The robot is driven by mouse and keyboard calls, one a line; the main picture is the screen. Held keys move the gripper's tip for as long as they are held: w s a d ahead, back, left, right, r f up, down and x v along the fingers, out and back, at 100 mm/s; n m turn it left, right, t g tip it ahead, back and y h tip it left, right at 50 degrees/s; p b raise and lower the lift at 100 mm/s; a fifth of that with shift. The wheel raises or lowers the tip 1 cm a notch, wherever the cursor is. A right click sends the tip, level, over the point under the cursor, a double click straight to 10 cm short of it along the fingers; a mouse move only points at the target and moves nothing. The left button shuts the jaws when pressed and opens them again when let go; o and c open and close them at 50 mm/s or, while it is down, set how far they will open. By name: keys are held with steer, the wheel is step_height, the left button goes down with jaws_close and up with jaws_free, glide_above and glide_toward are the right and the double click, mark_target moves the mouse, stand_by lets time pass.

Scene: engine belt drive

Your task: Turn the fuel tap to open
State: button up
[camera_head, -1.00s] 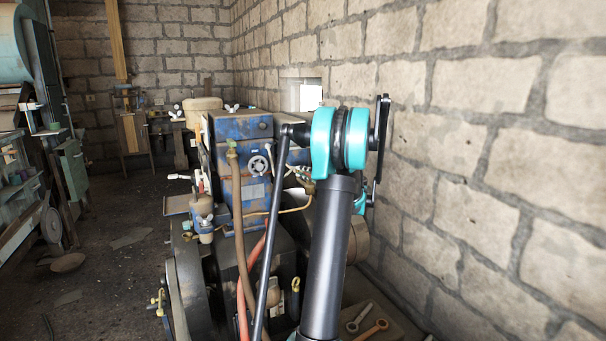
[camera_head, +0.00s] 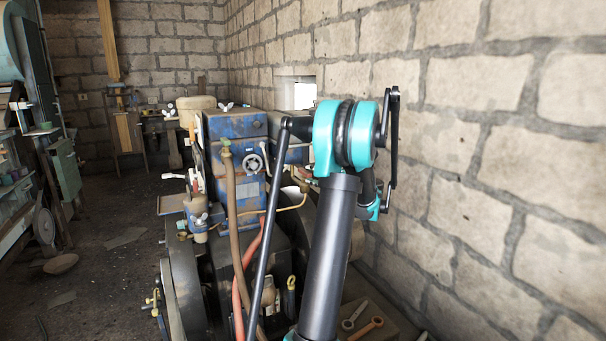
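The engine stands in the middle of the head view, with a blue box-like housing (camera_head: 236,128) on top. A small grey round handwheel (camera_head: 252,164) sits on its front. A brass-coloured fitting (camera_head: 225,148) tops a brown hose (camera_head: 232,200) at the housing's left. A thin copper-coloured pipe (camera_head: 285,208) runs to the right, partly behind my arm. I cannot tell which fitting is the fuel tap; it may be hidden. My black and teal arm rises in front of the engine's right side. My gripper is not in view.
A stone-block wall (camera_head: 480,170) runs close along the right of my arm. Two wrenches, one grey (camera_head: 354,316) and one orange-brown (camera_head: 367,328), lie low beside the engine. A bench with machinery (camera_head: 30,170) stands at far left. The floor (camera_head: 105,245) between is largely open.

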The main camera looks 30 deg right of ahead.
steer(key=shift+v, duration=1.95)
